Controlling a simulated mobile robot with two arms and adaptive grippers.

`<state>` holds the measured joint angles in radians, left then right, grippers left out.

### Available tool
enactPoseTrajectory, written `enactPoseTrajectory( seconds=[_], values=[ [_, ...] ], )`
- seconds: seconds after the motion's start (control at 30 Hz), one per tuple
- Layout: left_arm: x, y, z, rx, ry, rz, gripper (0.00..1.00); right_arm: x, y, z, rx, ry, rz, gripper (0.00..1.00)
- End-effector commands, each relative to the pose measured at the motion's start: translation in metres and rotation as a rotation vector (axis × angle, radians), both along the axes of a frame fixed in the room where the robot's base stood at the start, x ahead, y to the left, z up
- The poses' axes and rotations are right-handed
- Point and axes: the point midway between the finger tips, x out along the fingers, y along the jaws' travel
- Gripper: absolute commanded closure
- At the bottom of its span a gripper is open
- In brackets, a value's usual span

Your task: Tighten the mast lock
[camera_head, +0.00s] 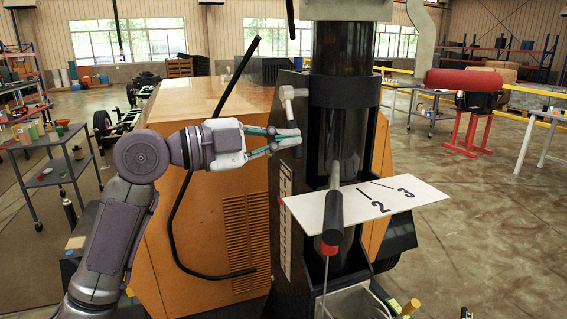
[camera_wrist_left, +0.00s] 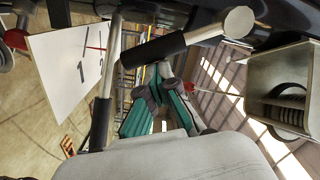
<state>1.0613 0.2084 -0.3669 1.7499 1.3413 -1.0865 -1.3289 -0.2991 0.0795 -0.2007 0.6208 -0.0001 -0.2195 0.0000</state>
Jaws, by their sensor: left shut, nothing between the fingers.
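The black mast (camera_head: 342,50) stands upright in a dark frame. An upper silver handle (camera_head: 290,93) sits on the frame's left side; its black grip (camera_wrist_left: 152,48) shows in the left wrist view. A lower handle with a dark grip (camera_head: 332,217) points toward me over the numbered white plate (camera_head: 405,192); it also shows in the left wrist view (camera_wrist_left: 101,120). I cannot tell which handle is the mast lock. My left gripper (camera_head: 298,138) is shut and empty, just below the upper handle; contact is unclear. Its fingers (camera_wrist_left: 158,88) show in the left wrist view.
The orange housing (camera_head: 220,190) stands behind my left arm, with a black cable (camera_head: 178,220) curving over it. A red-tipped rod (camera_head: 326,268) rises below the plate. A grey trolley (camera_head: 50,170) stands at left and a red stand (camera_head: 470,133) at right.

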Motion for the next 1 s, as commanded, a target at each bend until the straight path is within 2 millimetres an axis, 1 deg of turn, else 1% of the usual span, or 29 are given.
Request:
enactPoseTrajectory(
  seconds=[0.03,0.2,0.3,0.47,0.83,1.0],
  values=[
    [0.004,0.002,-0.012,0.017,-0.041,0.005,1.0,0.0,-0.003,-0.017,-0.004,0.0,0.001,0.47],
    [0.014,0.005,-0.017,0.063,-0.182,0.004,1.0,0.0,-0.006,-0.035,-0.007,0.0,0.001,0.47],
    [0.019,0.006,-0.019,0.086,-0.255,0.003,1.0,0.0,-0.006,-0.043,-0.007,0.0,0.001,0.47],
    [0.027,0.009,-0.021,0.117,-0.352,0.003,1.0,0.0,-0.005,-0.049,-0.006,0.001,0.0,0.47],
    [0.036,0.012,-0.022,0.116,-0.35,0.003,1.0,-0.001,0.005,-0.056,0.006,0.002,-0.003,0.47],
    [0.037,0.012,-0.022,0.116,-0.349,0.003,1.0,-0.001,0.005,-0.056,0.006,0.002,-0.003,0.47]
  ],
)
